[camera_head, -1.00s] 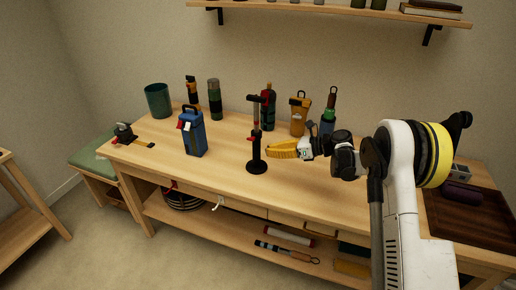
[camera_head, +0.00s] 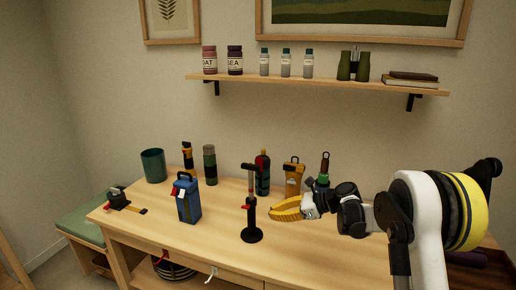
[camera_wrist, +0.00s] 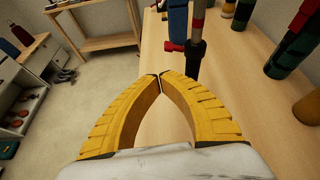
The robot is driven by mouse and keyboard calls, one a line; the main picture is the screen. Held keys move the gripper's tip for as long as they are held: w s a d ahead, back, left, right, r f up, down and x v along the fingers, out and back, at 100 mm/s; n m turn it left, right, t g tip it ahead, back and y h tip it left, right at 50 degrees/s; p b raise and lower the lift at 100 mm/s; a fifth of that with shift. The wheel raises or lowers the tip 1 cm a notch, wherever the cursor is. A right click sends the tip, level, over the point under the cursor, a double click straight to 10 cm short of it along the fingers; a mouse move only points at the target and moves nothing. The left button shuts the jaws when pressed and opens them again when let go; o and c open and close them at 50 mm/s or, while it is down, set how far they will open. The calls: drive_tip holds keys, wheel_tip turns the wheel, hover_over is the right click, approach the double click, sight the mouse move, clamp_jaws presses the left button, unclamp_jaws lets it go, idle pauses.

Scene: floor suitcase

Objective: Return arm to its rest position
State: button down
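My gripper (camera_head: 271,213) has two yellow curved fingers and hangs above the wooden workbench (camera_head: 165,235), at the right of a black upright pump-like tool (camera_head: 251,215). In the wrist view the fingertips (camera_wrist: 161,75) meet, with only an empty gap between the curved fingers behind them. Nothing is held. My arm reaches in from the right and hides the right part of the bench.
Behind the gripper stand an orange container (camera_head: 293,178) and a red-and-green bottle (camera_head: 262,175). A blue canister (camera_head: 189,203), a green cup (camera_head: 153,166) and a flask (camera_head: 210,166) stand left. A wall shelf (camera_head: 320,85) holds jars and bottles. A green-topped bench (camera_head: 80,228) is at the left.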

drive_tip(key=s+d+r+n+t+h, duration=0.1)
drive_tip(key=s+d+r+n+h, duration=0.15)
drive_tip(key=s+r+n, duration=0.45)
drive_tip(key=s+d+r+n+h, duration=0.1)
drive_tip(key=s+r+n+h, duration=0.25)
drive_tip(key=s, duration=0.85)
drive_tip(key=s+d+f+n+t+h, duration=0.1)
drive_tip(key=s+d+n+h, duration=0.2)
drive_tip(key=s, duration=0.6)
drive_tip(key=s+d+f+n+t+h, duration=0.1)
drive_tip(key=s+d+n+h, duration=0.2)
drive_tip(key=s, duration=0.7)
drive_tip(key=d+n, duration=0.2)
drive_tip(key=n, duration=0.2)
drive_tip(key=shift+s+d+f+n, duration=0.2)
drive_tip(key=shift+d+f+n, duration=0.1)
drive_tip(key=shift+d+n, duration=0.1)
